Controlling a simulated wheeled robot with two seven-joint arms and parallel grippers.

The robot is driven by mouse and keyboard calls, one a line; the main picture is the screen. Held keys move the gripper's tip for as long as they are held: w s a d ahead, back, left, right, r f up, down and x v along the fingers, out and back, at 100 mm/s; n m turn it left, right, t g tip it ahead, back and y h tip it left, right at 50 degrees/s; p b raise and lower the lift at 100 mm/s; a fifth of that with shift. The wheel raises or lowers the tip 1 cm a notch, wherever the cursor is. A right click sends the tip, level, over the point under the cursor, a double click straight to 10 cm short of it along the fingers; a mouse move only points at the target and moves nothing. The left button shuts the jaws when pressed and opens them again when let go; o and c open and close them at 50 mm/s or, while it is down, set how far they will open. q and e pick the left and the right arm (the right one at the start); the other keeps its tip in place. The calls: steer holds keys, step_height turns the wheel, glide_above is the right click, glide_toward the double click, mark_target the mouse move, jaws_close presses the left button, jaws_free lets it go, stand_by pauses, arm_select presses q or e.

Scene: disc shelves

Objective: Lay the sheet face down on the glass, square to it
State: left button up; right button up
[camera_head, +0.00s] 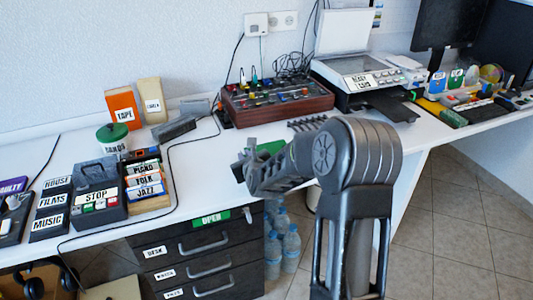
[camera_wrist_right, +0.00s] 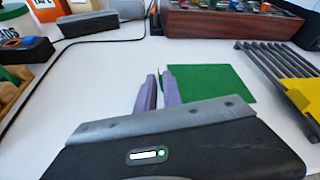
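A plain green sheet (camera_wrist_right: 215,84) lies on the white desk in the right wrist view. A small part of the green sheet (camera_head: 270,147) also shows in the head view, behind my right arm. My right gripper (camera_head: 240,162) is over the desk at the sheet's left end. My left gripper is out of view.
A red-brown control box (camera_head: 275,104) stands behind the sheet. A dark slatted rack (camera_wrist_right: 270,75) with a yellow item (camera_wrist_right: 302,97) is right of it. Labelled boxes (camera_head: 95,190) and a cable crowd the left. The desk's front edge is close.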

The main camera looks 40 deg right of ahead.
steer(key=x, duration=0.5)
steer(key=shift+a, duration=0.1)
stand_by(0.4)
jaws_close()
stand_by(1.2)
step_height(320, 180, up, 10)
steer(key=shift+f+p, duration=0.1)
steer(key=shift+p, duration=0.65)
stand_by(0.5)
